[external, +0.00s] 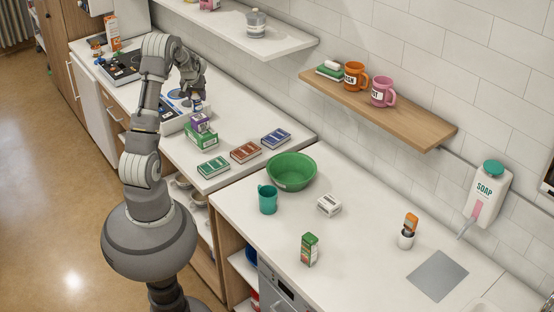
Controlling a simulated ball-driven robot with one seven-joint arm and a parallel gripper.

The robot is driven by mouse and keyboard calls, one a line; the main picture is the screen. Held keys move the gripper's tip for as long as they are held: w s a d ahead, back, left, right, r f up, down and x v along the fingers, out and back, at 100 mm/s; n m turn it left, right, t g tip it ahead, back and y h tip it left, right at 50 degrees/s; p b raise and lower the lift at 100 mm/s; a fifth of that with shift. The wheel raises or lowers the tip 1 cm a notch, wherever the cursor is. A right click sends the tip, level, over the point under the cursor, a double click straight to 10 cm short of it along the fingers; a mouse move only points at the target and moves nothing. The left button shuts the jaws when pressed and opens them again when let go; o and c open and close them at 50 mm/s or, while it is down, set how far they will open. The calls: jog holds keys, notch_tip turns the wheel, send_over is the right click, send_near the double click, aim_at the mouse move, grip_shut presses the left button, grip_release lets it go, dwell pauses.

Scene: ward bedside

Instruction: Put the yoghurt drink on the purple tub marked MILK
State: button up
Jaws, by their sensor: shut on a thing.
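My gripper (195,95) points down over the far counter, shut on a small white and dark blue bottle (197,106), which looks like the yoghurt drink. The fingers hide its upper part. The purple tub (201,122) with a white label is right below the bottle in the picture; the lettering is too small to read. The tub is on top of a green and white box (200,137). I cannot tell whether the bottle touches the tub or is just above or behind it.
Several boxed items, among them a green one (213,167) and a red one (246,152), lie in front of the stack. A flat appliance (172,118) is beside it. A shelf (250,35) hangs above the counter's back. A green bowl (291,171) stands on the nearer counter.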

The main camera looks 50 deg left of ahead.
aim_at(198, 101)
jog(key=shift+w+a, duration=0.45)
jog(key=shift+w, duration=0.05)
jog(key=shift+f+b, duration=0.35)
jog(key=shift+f, duration=1.45)
jog(key=shift+f, duration=0.2)
jog(key=o, duration=1.1)
jog(key=shift+r, duration=0.1)
